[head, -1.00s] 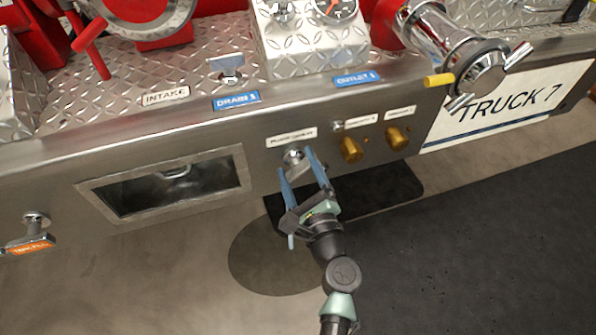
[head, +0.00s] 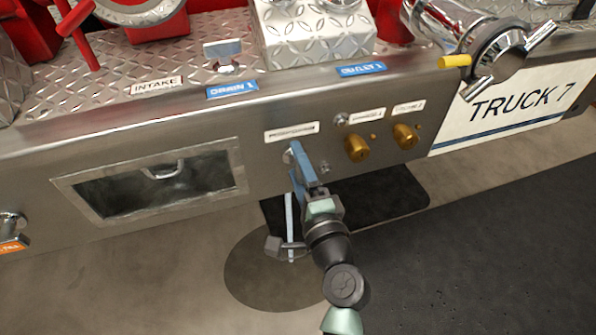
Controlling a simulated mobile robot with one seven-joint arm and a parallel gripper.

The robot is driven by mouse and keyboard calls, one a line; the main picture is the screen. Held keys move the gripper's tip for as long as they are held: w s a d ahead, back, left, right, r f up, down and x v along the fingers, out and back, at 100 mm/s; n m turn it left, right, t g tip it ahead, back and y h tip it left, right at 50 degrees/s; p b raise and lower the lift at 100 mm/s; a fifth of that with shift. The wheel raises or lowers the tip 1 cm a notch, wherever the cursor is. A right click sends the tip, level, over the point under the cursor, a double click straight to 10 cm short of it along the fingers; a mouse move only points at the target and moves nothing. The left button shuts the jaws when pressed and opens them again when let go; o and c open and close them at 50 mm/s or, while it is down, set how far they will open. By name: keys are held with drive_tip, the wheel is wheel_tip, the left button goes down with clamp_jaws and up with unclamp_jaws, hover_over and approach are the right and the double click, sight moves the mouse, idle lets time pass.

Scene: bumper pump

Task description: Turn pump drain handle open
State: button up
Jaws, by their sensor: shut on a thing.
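The pump drain handle (head: 287,156) is a small chrome knob under a white label on the steel bumper face. Only a little of its metal shows, at the left of my fingertips. My gripper (head: 296,166) comes up from below with its blue fingers at the handle, shut on it. How far the handle is turned cannot be made out.
Two brass knobs (head: 357,148) sit just right of the handle. A recessed box with a clear cover (head: 150,185) is to the left. A chrome outlet valve (head: 490,60) with a yellow-tipped lever stands at upper right. Open floor lies below the bumper.

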drive_tip(key=shift+n, duration=0.4)
drive_tip(key=o, duration=1.2)
drive_tip(key=p+v, duration=0.1)
drive_tip(key=v, duration=1.2)
